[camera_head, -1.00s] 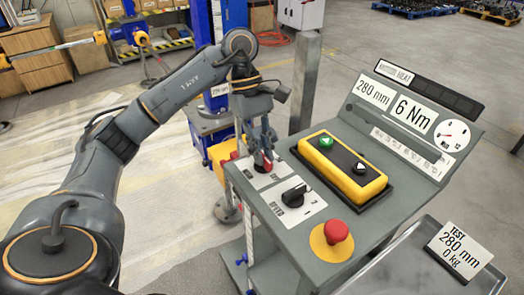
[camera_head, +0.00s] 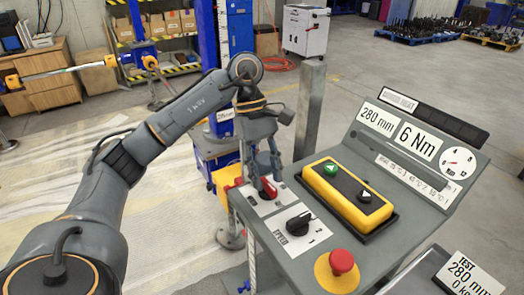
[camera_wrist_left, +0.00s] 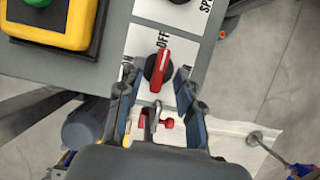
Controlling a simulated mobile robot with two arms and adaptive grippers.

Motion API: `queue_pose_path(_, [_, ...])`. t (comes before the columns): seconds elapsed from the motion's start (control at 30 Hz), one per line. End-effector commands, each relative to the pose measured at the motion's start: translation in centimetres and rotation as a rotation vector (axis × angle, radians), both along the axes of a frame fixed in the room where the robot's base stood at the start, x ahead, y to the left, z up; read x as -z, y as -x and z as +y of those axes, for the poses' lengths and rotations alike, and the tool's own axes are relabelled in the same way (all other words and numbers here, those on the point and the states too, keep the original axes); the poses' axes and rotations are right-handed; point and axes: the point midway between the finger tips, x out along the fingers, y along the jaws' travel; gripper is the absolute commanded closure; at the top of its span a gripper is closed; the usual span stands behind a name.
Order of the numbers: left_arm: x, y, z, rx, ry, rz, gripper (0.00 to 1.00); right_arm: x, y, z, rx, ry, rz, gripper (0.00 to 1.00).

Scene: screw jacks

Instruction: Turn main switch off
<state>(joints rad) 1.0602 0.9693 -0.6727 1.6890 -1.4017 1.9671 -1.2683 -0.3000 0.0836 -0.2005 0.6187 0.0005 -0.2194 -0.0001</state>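The main switch (camera_head: 268,188) is a red rotary handle on a white label at the console's far left corner. In the left wrist view the red handle (camera_wrist_left: 158,68) lies nearly along the line to the printed OFF, slightly tilted; I cannot tell which end is its pointer. My left gripper (camera_head: 264,180) reaches down over it. In the left wrist view its fingers (camera_wrist_left: 157,76) are spread, one on each side of the handle, with visible gaps. In the head view the fingers partly hide the switch. My right gripper is not in view.
A sloped display panel (camera_head: 413,150) rises behind. A metal post (camera_head: 309,108) stands beyond the console.

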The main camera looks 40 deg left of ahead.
Motion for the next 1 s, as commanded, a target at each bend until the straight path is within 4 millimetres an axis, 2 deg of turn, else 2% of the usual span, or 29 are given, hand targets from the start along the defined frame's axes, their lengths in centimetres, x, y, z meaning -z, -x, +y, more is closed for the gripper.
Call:
queue_pose_path(0.23, [-3.9, -0.7, 1.5, -0.004, 0.000, -0.007, 0.64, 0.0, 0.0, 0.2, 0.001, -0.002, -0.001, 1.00])
queue_pose_path(0.6, [-8.0, -1.4, 3.0, -0.002, 0.000, -0.006, 0.64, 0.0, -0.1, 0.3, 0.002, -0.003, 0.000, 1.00])
queue_pose_path(0.8, [-9.5, -1.6, 3.6, 0.000, 0.001, -0.004, 0.64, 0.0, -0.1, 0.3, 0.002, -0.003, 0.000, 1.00])
queue_pose_path(1.0, [-10.2, -1.7, 3.8, -0.001, 0.001, -0.003, 0.64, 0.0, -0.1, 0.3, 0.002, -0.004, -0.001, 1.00])
